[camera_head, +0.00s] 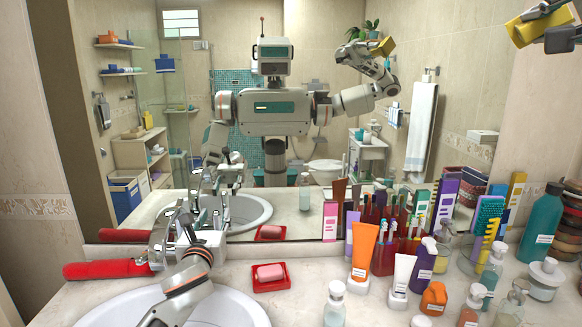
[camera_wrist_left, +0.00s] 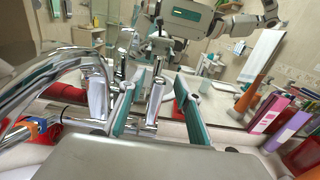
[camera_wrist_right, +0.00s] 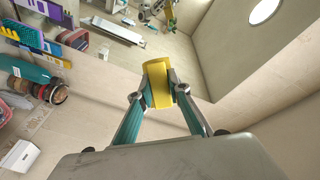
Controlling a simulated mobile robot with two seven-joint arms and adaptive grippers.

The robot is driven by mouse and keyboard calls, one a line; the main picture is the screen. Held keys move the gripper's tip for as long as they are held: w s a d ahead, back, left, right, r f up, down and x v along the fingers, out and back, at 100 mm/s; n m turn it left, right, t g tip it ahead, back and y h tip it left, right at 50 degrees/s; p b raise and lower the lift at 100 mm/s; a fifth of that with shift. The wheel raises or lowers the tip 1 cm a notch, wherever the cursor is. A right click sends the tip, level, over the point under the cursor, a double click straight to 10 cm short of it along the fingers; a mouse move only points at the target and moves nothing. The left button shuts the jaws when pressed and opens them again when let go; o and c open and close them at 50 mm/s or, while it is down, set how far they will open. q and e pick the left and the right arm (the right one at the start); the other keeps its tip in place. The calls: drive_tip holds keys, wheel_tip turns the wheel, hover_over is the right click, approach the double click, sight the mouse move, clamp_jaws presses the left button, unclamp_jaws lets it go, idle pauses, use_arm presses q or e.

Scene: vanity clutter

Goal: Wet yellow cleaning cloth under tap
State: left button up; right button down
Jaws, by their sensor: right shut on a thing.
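The yellow cleaning cloth (camera_head: 541,23) is a small yellow block at the top right of the head view. My right gripper (camera_head: 548,36) is shut on it, high above the counter. The right wrist view shows the cloth (camera_wrist_right: 157,84) between the fingertips. My left gripper (camera_head: 186,228) is at the chrome tap (camera_head: 160,236) behind the near sink (camera_head: 115,312). In the left wrist view its teal fingers (camera_wrist_left: 155,88) stand apart, with chrome tap parts close by and between them. The tap's curved spout (camera_wrist_left: 45,95) is at left. I cannot tell whether the fingers touch it.
A red towel roll (camera_head: 105,269) lies left of the tap. A red dish with pink soap (camera_head: 269,273) is right of the sink. Bottles, tubes and a teal bottle (camera_head: 541,222) crowd the right counter. A large mirror (camera_head: 300,165) backs the counter.

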use_arm(q)
drive_tip(key=shift+w, duration=1.35)
use_arm(e)
drive_tip(key=shift+r, duration=0.1)
